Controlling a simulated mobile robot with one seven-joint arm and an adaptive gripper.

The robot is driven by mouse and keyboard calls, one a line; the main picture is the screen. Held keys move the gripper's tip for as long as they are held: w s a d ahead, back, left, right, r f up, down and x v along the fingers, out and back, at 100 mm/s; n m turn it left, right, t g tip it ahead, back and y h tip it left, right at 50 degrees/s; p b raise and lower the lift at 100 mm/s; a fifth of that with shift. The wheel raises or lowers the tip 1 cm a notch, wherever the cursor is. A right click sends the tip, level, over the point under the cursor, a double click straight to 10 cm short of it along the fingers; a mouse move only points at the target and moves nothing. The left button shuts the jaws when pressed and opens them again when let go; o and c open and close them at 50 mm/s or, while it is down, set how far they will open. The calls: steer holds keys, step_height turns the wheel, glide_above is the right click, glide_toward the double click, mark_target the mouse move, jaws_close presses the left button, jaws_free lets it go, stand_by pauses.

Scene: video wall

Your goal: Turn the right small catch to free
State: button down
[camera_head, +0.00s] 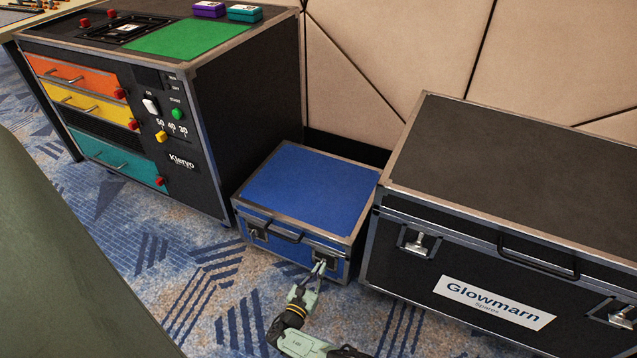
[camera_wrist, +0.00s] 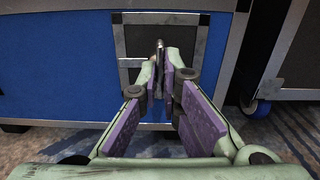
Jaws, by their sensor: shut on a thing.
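The small blue case (camera_head: 310,188) stands on the carpet with its lid down. Its right small catch (camera_head: 324,259) is on the front face near the right corner, and its left catch (camera_head: 257,234) is near the left corner. My gripper (camera_head: 320,268) is at the right catch, reaching it from the front. In the wrist view my gripper (camera_wrist: 166,68) has its fingertips close together around the thin metal piece of the right catch (camera_wrist: 159,47), against the dark catch plate. The fingers hide the lower part of the catch, so its exact turn is hard to tell.
A large black Glowmarn case (camera_head: 470,245) stands close on the right, with a caster (camera_wrist: 258,108) near the floor. A black cabinet (camera_head: 262,100) with coloured drawers stands to the left. A carry handle (camera_head: 274,232) sits between the catches.

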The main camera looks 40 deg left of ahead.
stand_by(0.3)
steer(key=c, duration=1.8)
jaws_free()
steer(key=shift+r, duration=0.15)
steer(key=shift+r, duration=4.85)
